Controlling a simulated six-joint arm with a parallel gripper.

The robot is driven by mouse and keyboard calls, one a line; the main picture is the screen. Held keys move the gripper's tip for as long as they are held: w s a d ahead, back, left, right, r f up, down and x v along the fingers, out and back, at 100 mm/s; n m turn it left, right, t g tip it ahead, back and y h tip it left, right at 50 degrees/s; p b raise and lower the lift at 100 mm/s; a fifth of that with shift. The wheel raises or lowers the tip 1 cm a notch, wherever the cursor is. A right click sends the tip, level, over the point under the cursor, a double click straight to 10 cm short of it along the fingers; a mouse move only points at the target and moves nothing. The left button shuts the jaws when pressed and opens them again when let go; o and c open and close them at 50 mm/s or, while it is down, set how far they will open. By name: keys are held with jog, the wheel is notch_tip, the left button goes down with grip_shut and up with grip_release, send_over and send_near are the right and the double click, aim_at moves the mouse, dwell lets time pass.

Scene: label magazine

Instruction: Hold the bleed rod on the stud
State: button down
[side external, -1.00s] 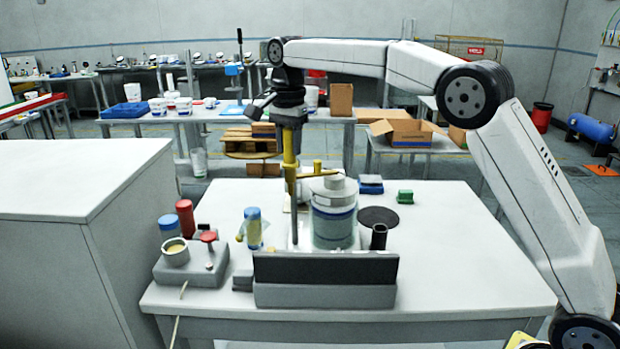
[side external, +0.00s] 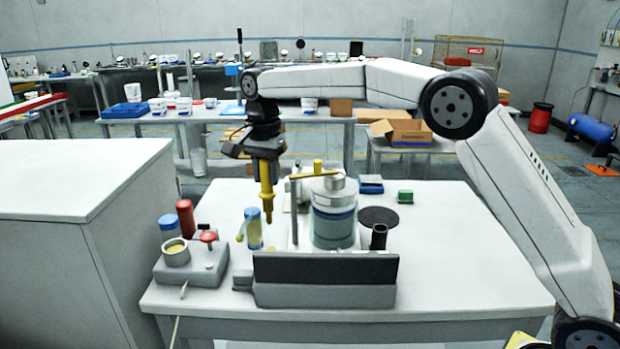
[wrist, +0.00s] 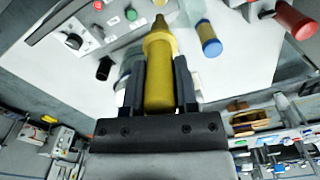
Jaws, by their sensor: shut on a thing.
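The yellow rod, which I take for the bleed rod (side external: 267,192), hangs nearly upright in my gripper (side external: 266,158), its narrow tip pointing down. In the wrist view, my gripper's (wrist: 160,78) two dark fingers are shut on either side of the yellow rod (wrist: 158,92), and its tip points away from me. In the side view the tip is just above and right of a blue-capped bottle (side external: 253,234) and left of the clear cylinder with a grey lid (side external: 334,222). It appears to touch nothing. I cannot tell which part is the stud.
A grey block (side external: 190,266) with a red knob and cup stands front left, by a red bottle (side external: 186,216). A dark panel (side external: 326,270) stands at the front.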

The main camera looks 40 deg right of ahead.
aim_at(267, 191)
jog(key=shift+f, duration=0.15)
dwell(0.3)
jog(key=shift+f, duration=3.35)
jog(key=shift+r, duration=0.1)
dwell(1.7)
jog(key=shift+r, duration=3.45)
